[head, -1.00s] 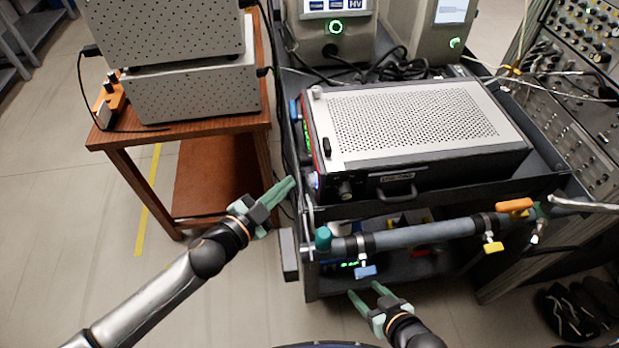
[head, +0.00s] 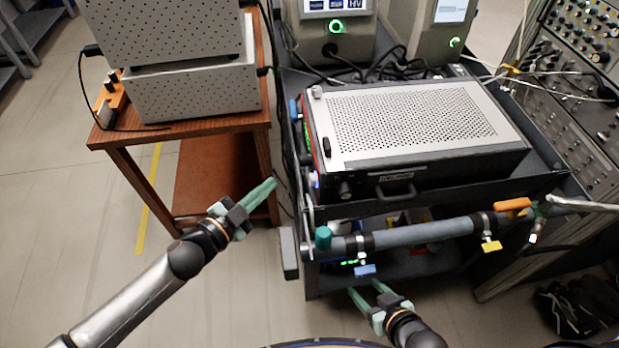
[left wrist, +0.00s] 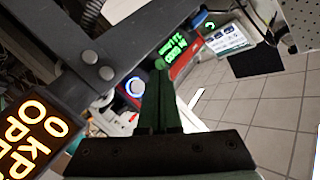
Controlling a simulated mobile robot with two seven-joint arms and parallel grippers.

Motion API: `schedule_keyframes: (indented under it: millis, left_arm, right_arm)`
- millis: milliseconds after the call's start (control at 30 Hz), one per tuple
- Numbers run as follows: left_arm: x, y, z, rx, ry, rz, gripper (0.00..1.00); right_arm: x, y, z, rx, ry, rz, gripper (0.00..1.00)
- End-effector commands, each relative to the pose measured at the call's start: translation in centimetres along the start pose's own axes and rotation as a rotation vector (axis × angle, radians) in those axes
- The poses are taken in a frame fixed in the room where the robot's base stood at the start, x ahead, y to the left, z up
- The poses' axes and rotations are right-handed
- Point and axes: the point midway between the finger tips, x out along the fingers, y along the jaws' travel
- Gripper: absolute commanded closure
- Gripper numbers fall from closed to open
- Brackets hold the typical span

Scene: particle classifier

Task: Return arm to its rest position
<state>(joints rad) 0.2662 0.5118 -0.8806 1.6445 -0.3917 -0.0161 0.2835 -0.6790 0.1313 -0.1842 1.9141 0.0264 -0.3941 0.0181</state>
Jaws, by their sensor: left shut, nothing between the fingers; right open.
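My left gripper (head: 262,193) is shut and empty, its green fingers pressed together. In the head view it hangs in the gap between the wooden table and the dark cart, apart from both. In the left wrist view its fingers (left wrist: 160,105) point up the middle, with nothing between them. My right gripper (head: 362,292) is open and empty, low in front of the cart's lower shelf, below the grey pipe.
The cart (head: 292,255) carries a perforated metal box (head: 420,125). A grey pipe (head: 415,236) with coloured valves runs along its front. A wooden table (head: 200,131) with stacked perforated boxes stands left. An orange-lit display (left wrist: 32,137) is close in the left wrist view. Floor at left is clear.

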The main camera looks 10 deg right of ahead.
Motion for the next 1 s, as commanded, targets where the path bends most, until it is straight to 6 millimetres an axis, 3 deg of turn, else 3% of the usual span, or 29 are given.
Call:
schedule_keyframes:
  millis: [333,533,767,1000]
  left_arm:
    - [-0.1,0.2,0.0,-0.018,-0.005,-0.005,1.00]
    - [-2.0,2.3,1.3,-0.216,-0.092,-0.074,1.00]
    - [-8.4,6.4,6.2,-0.564,-0.335,-0.197,1.00]
    - [-17.5,11.6,11.0,-0.824,-0.607,-0.285,1.00]
  right_arm:
    - [0.0,0.0,0.0,0.000,0.000,0.000,0.39]
    - [-0.2,0.0,-0.2,0.000,0.000,0.000,0.39]
    - [-0.5,0.0,-0.5,0.000,0.000,0.000,0.39]
    - [-0.7,-0.1,-0.7,0.000,0.000,0.000,0.39]
